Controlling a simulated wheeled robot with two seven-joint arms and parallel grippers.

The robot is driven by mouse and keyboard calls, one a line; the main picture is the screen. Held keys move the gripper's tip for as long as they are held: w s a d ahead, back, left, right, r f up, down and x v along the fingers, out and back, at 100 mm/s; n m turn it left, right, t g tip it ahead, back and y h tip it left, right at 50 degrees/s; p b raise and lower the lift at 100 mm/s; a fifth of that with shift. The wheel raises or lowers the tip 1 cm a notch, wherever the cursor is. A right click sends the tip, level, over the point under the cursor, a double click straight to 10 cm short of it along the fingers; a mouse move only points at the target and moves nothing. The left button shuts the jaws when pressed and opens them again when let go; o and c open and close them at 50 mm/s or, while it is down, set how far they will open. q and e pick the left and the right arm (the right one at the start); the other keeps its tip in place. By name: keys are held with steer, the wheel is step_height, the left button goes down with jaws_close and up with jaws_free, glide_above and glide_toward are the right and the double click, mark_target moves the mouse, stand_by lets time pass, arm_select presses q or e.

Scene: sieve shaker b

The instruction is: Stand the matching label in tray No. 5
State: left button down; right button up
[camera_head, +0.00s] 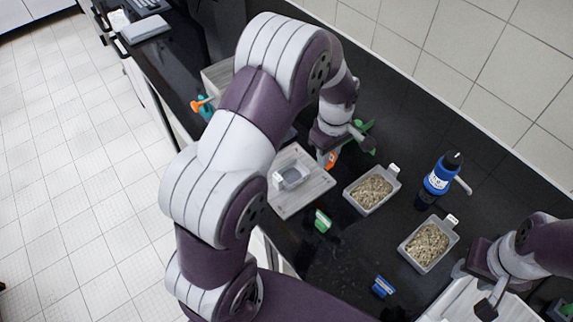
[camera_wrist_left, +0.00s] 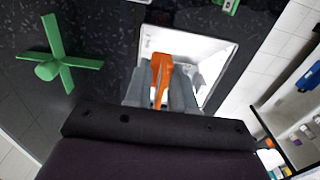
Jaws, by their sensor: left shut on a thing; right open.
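My left gripper (camera_head: 327,158) is shut on an orange label (camera_head: 331,160), held above the dark bench. Two grey trays of grain stand on the bench, one (camera_head: 357,203) near the left gripper and one (camera_head: 415,262) nearer the right arm. Each has a small white tag on its rim, too small to read. A green label (camera_head: 322,221) and a blue label (camera_head: 382,286) are on the bench. My right gripper (camera_head: 487,308) is open at lower right.
A pale board (camera_head: 315,187) carrying a clear dish (camera_head: 291,178) lies left of the trays. A green cross-shaped piece (camera_wrist_left: 60,60) is close beside the left gripper. A blue bottle (camera_head: 440,175) stands behind the trays. The tiled wall bounds the bench.

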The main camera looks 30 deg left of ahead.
arm_select(q)
steer(key=a+f, duration=0.1)
steer(key=a, duration=0.1)
steer(key=s+a+f+p, duration=0.1)
steer(key=a+f, duration=0.1)
steer(key=a, duration=0.1)
steer(key=a+f+p, duration=0.1)
steer(key=a+f, duration=0.1)
steer(key=a, duration=0.1)
steer(key=shift+s+a, duration=0.25)
steer(key=shift+s, duration=0.05)
steer(key=f, duration=0.1)
steer(key=f+p, duration=0.1)
steer(key=f, duration=0.1)
steer(key=shift+s+f, duration=0.2)
steer(key=shift+f, duration=0.05)
steer(key=shift+w+f, duration=0.1)
steer(key=shift+f, duration=0.25)
steer(key=shift+a+f, duration=0.1)
steer(key=c, duration=1.4)
jaws_free()
steer(key=shift+f, duration=0.15)
steer(key=o, duration=0.5)
steer(key=shift+c, duration=0.2)
